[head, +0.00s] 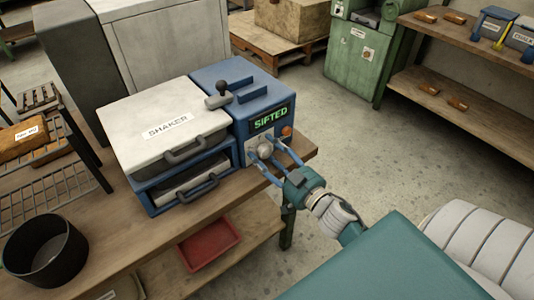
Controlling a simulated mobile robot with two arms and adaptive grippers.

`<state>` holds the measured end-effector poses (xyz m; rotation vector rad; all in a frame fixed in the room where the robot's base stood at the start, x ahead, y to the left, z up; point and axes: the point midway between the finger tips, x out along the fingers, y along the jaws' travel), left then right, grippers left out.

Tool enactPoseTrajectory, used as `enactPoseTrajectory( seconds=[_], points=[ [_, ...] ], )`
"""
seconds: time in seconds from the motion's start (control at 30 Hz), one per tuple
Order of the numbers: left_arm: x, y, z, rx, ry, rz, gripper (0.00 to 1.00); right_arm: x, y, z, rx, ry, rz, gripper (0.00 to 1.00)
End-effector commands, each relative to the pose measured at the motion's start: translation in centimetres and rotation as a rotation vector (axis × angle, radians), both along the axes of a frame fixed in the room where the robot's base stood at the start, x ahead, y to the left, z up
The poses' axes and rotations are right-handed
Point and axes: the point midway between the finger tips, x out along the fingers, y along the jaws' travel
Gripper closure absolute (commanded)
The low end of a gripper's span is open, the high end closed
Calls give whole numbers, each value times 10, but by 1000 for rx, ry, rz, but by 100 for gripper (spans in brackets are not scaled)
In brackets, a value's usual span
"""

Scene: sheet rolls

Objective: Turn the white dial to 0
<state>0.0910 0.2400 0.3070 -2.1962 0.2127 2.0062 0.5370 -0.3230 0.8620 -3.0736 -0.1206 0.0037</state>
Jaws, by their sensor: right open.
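The white dial (264,150) is on the front of the blue control box (238,75), below a green display that reads SIFTED. The box is joined to the right of the white-lidded machine labelled SHAKER (160,112). My right gripper (268,157) is open, with its blue fingers on either side of the dial. Whether the fingers touch it cannot be told. The dial's markings are too small or hidden to read. My left gripper is not in view.
A red tray (209,244) lies on the lower shelf.

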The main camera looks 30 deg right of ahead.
Motion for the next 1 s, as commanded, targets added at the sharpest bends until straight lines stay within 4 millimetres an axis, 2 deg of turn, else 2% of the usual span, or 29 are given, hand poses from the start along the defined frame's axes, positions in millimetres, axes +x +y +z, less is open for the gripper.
enactPoseTrajectory(
  seconds=[0.17,0.3,0.4,0.77,1.0],
  points=[
    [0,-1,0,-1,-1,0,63,0,0,0,0,1,0,51],
    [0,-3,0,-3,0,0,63,0,0,0,0,1,0,79],
    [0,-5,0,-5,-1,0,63,0,0,0,0,0,0,94],
    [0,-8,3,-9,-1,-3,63,0,0,2,-45,-7,0,94],
    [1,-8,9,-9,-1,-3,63,0,0,4,-191,-20,0,94]
  ],
)
